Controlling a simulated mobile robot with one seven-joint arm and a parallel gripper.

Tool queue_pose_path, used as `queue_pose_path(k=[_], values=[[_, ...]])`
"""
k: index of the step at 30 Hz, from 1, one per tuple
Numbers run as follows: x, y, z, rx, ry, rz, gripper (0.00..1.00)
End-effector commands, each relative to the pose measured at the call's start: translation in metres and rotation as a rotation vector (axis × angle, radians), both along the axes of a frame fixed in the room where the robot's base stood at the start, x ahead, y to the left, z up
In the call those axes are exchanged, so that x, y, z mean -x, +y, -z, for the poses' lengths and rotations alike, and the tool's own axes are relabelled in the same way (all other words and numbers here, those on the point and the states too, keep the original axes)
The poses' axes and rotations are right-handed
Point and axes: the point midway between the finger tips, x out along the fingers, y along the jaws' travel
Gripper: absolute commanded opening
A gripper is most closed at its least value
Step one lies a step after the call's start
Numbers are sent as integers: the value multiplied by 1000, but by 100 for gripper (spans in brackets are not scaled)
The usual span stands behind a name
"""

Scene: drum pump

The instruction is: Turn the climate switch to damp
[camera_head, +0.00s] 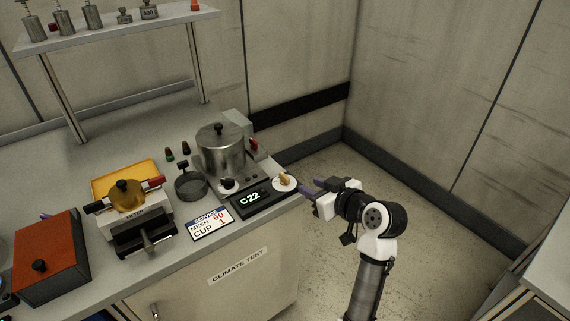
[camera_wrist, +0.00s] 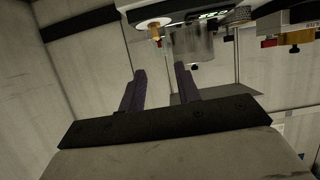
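The climate switch is a round white dial (camera_head: 284,182) with an orange-tan pointer knob, at the right front corner of the bench, beside the black display (camera_head: 251,199) reading "C22". The dial also shows at the top of the wrist view (camera_wrist: 152,24). Its position labels are too small to read. My gripper (camera_head: 311,188) is just right of the dial, apart from it. In the wrist view its two purple fingers (camera_wrist: 160,72) stand apart with nothing between them.
A lidded metal pot (camera_head: 220,150) stands behind the display. A card (camera_head: 210,223), a yellow-topped device (camera_head: 126,197) and an orange-topped box (camera_head: 48,257) are farther left. A shelf (camera_head: 115,26) with weights stands at the back. The floor right of the bench is clear.

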Motion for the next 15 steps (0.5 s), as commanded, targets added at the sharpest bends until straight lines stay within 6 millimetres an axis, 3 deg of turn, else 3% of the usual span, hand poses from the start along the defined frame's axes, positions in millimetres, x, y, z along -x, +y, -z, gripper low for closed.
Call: queue_pose_path(k=[3, 7, 15], values=[[5, -10, 6, 0, 23, -4, 33], [-2, -5, 10, -2, 27, -6, 33], [-41, 25, 28, -1, 29, -8, 33]])
